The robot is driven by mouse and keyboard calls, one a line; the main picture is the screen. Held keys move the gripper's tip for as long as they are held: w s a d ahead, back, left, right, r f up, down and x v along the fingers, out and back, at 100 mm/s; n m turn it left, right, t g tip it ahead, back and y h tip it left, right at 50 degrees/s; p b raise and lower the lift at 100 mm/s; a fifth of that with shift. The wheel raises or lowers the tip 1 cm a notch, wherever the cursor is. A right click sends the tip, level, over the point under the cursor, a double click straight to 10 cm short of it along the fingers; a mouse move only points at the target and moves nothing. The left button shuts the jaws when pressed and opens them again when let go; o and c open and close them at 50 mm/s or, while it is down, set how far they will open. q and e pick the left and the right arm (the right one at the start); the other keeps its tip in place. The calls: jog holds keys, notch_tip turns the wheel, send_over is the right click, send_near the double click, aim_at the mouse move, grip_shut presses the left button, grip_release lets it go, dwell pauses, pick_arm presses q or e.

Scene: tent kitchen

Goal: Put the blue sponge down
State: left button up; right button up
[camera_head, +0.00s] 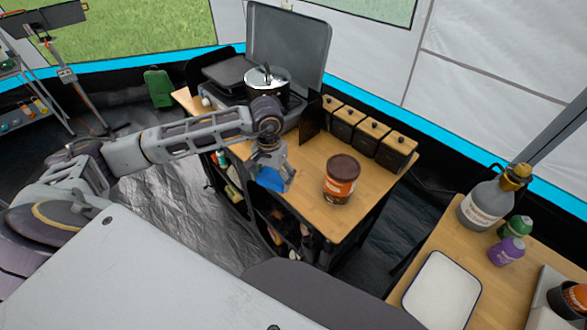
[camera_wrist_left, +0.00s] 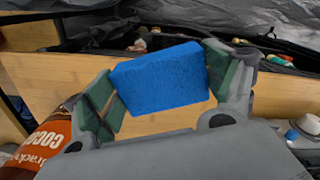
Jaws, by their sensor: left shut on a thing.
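The blue sponge (camera_head: 270,179) is at the near edge of the wooden kitchen table in the head view. It also shows large in the left wrist view (camera_wrist_left: 160,78). My left gripper (camera_head: 272,172) is shut on the sponge, with a green-padded finger at each end of it. The wooden tabletop (camera_wrist_left: 45,80) shows behind the sponge in the wrist view. I cannot tell whether the sponge touches the wood. My right gripper is in neither view.
A brown cocoa tin (camera_head: 341,180) stands on the table just right of the gripper. A pot (camera_head: 267,85) sits on the stove behind, and several dark boxes with wooden lids (camera_head: 371,138) line the back. A second table at right holds a white tray (camera_head: 442,292) and bottles.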

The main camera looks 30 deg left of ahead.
pick_arm(q)
jog(key=w, duration=0.1)
jog(key=w+d, duration=0.1)
jog(key=w, duration=0.1)
jog(key=w+p, duration=0.1)
jog(key=shift+w+d, duration=0.65)
jog(key=shift+w, duration=0.6)
jog(key=shift+w+d, duration=0.3)
jog(key=shift+w, duration=0.6)
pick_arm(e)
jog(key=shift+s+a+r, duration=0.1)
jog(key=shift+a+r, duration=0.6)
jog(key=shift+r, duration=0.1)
pick_arm(q)
jog(key=shift+f+p, duration=0.65)
jog(key=shift+f, duration=1.1)
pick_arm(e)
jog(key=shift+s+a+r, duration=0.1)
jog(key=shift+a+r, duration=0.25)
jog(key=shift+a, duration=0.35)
pick_arm(q)
jog(key=shift+f, duration=0.1)
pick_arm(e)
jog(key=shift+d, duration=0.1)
